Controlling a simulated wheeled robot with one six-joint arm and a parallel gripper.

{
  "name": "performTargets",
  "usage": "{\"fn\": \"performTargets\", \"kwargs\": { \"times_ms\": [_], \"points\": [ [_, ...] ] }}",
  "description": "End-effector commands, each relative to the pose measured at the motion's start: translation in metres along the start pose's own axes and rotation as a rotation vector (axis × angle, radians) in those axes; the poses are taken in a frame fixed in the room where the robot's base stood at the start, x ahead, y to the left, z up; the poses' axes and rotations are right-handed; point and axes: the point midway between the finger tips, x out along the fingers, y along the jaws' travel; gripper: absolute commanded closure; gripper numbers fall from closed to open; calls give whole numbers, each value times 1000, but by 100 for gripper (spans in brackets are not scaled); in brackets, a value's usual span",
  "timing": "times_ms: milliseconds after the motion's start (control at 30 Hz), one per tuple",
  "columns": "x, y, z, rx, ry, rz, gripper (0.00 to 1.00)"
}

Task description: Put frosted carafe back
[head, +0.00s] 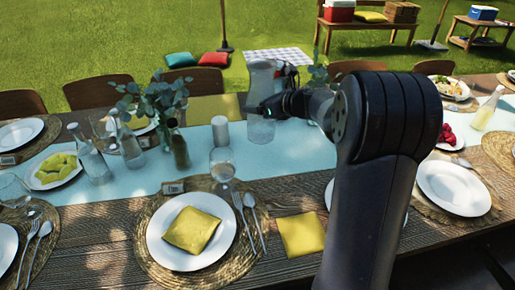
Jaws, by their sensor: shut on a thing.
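The frosted carafe (261,78) is a grey, cloudy vessel, upright near the far edge of the table. My gripper (270,106) reaches in from the right at its lower part and is shut on it. The gripper hides part of the carafe's lower body and base, so I cannot tell whether it touches the table.
A clear tumbler (260,129) stands just in front of the gripper. A grey-white cylinder (220,132), a wine glass (222,165), a dark bottle (179,147) and a leafy vase (160,105) stand to the left. The blue runner (290,150) has bare room in front.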

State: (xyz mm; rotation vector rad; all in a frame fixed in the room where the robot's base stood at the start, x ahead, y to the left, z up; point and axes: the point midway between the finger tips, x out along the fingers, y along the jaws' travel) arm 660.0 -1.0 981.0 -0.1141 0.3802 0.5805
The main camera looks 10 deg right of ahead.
Motion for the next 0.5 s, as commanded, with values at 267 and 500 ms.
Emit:
{"fn": "performTargets", "kwargs": {
  "times_ms": [267, 500],
  "points": [
    [10, 0, -24, 2, -1, 0, 73],
    [22, 0, -54, 0, -3, 0, 73]
  ]
}}
